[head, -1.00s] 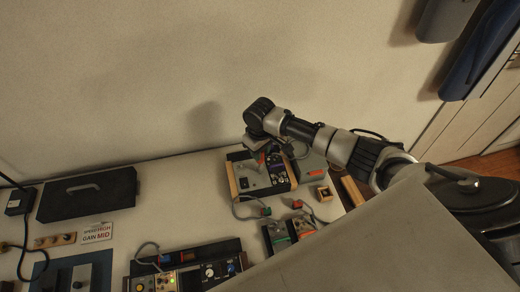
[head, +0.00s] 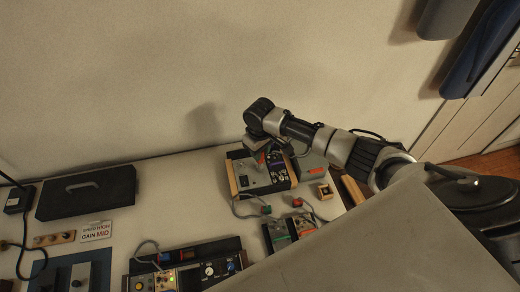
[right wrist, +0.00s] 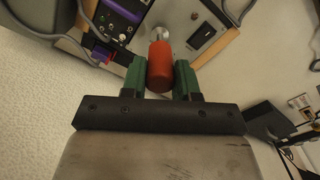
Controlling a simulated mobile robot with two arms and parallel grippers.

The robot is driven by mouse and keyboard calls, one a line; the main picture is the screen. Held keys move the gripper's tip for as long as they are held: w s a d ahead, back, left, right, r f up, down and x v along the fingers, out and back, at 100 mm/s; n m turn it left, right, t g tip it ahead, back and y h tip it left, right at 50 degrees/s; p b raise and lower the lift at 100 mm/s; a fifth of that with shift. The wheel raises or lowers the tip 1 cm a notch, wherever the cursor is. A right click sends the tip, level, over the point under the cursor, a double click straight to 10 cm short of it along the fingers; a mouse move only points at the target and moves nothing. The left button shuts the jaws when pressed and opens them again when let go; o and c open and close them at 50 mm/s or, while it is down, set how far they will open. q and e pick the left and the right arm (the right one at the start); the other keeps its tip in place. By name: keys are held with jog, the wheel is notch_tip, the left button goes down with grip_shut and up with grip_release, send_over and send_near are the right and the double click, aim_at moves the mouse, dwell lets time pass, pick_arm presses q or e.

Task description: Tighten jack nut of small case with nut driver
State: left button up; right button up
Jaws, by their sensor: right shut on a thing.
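My right gripper (right wrist: 160,76) has green fingers and is shut on the red handle of the nut driver (right wrist: 160,62). The driver's metal shaft points at the grey panel of a case (right wrist: 205,32) with wooden sides. Its tip is at a round, shiny spot on that panel. I cannot tell whether it sits on the nut. In the head view the case (head: 252,184) stands on the table near the wall, with my right gripper (head: 262,158) over it. The jack nut itself is not clearly visible. My left gripper is not in view.
Small devices with cables (head: 290,230) lie in front. A larger panel with knobs (head: 187,270) is at front left.

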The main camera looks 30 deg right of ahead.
jog(key=shift+f, duration=0.5)
jog(key=shift+r, duration=0.1)
jog(key=shift+m+p, duration=1.15)
jog(key=shift+m, duration=0.05)
jog(key=shift+m+p, duration=0.5)
jog(key=shift+m, duration=0.1)
jog(key=shift+m+p, duration=0.7)
jog(key=shift+m, duration=0.2)
